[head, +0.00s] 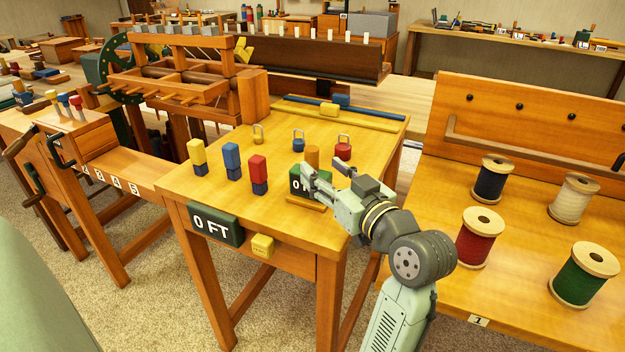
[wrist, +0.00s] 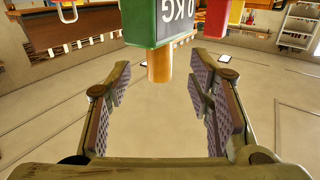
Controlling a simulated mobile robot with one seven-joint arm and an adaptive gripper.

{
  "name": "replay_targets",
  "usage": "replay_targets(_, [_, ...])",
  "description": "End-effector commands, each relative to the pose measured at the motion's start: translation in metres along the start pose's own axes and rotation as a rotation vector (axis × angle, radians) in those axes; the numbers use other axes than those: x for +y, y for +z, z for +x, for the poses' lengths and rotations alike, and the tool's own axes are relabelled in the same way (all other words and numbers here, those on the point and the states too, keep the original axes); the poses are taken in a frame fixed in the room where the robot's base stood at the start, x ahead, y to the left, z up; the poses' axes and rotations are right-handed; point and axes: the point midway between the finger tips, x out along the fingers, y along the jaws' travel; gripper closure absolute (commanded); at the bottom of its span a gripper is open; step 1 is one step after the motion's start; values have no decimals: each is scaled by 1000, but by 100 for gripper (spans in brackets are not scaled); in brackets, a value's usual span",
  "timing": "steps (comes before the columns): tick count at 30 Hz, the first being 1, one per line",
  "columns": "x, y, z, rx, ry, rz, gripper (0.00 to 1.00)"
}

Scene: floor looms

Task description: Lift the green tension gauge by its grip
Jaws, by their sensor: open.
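The green tension gauge (wrist: 152,22) is a box with white "0 KG" lettering at the top of the wrist view. Its short wooden cylindrical grip (wrist: 160,68) sticks out toward my gripper. In the head view the green gauge (head: 295,183) is on the near right part of the wooden table, partly hidden by my gripper (head: 320,178). My gripper (wrist: 160,92) is open. The grip lies between the far ends of its two fingers, with a gap on both sides.
Yellow (head: 197,153), blue (head: 232,160) and red (head: 258,172) blocks stand left of the gauge on the table (head: 210,205). A red weight (head: 342,148) and a blue weight (head: 299,141) stand close behind. Thread spools (head: 480,236) occupy the right bench.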

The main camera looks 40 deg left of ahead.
Motion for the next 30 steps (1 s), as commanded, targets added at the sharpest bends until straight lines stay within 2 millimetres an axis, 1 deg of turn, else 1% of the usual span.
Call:
replay_targets(2, [-1, -2, 7, 0, -2, 1, 52])
replay_targets(6, [-1, -4, 28, -2, -4, 2, 52])
replay_targets(10, [-1, -2, 45, -1, -2, 1, 52])
replay_targets(14, [0, -1, 53, 1, 0, 1, 52])
replay_targets(20, [0, -1, 53, 1, 1, 0, 52])
replay_targets(30, [0, -1, 53, 1, 1, 0, 75])
